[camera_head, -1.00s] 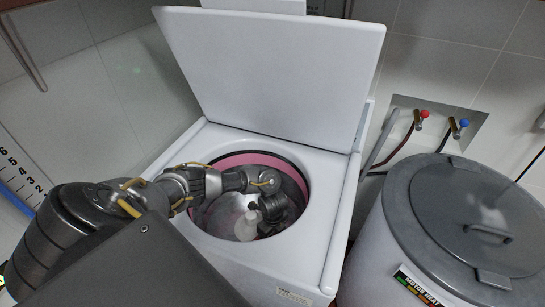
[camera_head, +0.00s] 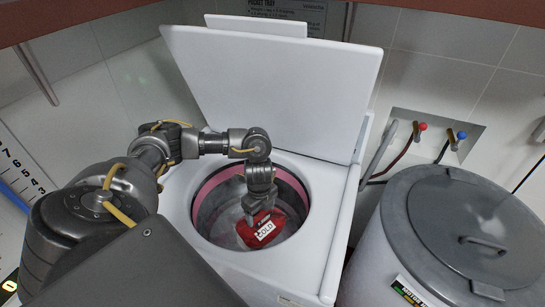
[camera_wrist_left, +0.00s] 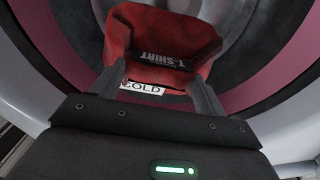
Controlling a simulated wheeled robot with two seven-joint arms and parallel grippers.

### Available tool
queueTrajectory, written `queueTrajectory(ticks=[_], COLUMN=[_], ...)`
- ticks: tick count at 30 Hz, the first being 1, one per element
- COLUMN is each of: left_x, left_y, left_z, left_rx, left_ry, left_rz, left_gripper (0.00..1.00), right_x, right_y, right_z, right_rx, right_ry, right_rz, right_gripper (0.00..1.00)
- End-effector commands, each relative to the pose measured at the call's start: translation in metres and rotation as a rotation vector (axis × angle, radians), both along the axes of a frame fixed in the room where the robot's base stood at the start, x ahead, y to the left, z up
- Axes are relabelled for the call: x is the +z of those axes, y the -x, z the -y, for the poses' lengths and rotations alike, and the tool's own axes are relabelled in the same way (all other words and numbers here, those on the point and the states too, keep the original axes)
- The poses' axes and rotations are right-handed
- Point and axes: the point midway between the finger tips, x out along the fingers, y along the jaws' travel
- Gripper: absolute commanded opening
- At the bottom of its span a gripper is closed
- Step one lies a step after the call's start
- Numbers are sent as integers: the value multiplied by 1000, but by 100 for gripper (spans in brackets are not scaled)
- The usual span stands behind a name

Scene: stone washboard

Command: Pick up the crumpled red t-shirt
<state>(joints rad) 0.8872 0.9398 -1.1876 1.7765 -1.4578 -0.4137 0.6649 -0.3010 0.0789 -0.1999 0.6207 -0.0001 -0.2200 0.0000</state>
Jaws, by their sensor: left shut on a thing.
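The red t-shirt (camera_head: 252,238) is in the drum opening of the white top-loading washer (camera_head: 330,225), below my left gripper (camera_head: 258,212). A white label reading COLD is on its front. In the left wrist view the red t-shirt (camera_wrist_left: 160,35) sits between the two fingers of my left gripper (camera_wrist_left: 160,85), with a dark T-SHIRT label facing the camera. My left gripper is shut on the t-shirt and points down into the drum. My right gripper is not in view.
The washer lid (camera_head: 270,90) stands open behind the drum. A pink ring (camera_head: 208,198) lines the opening, and the white rim surrounds it. A grey lidded bin (camera_head: 430,235) stands at the right. Red and blue taps with hoses are on the tiled wall.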

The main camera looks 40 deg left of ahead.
Motion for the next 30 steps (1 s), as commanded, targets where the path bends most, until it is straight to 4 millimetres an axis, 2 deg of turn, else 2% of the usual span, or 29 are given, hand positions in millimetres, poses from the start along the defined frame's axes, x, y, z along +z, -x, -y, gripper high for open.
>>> queueTrajectory(ticks=[1, 9, 15, 21, 30], left_x=[-5, -5, -2, -1, 4], left_y=[5, 29, 39, 44, 44], left_z=[-14, -81, -111, -123, -125], left_rx=[3, 4, 2, -1, -2], left_ry=[-4, -3, -2, -1, 0], left_rz=[0, -1, 1, 0, 1], left_gripper=[28, 28, 28, 28, 28], right_x=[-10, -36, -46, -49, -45], right_y=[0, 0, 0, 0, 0], right_z=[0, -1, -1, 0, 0], right_rx=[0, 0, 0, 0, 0], right_ry=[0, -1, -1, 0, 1], right_rz=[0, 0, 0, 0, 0], right_gripper=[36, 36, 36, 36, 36])
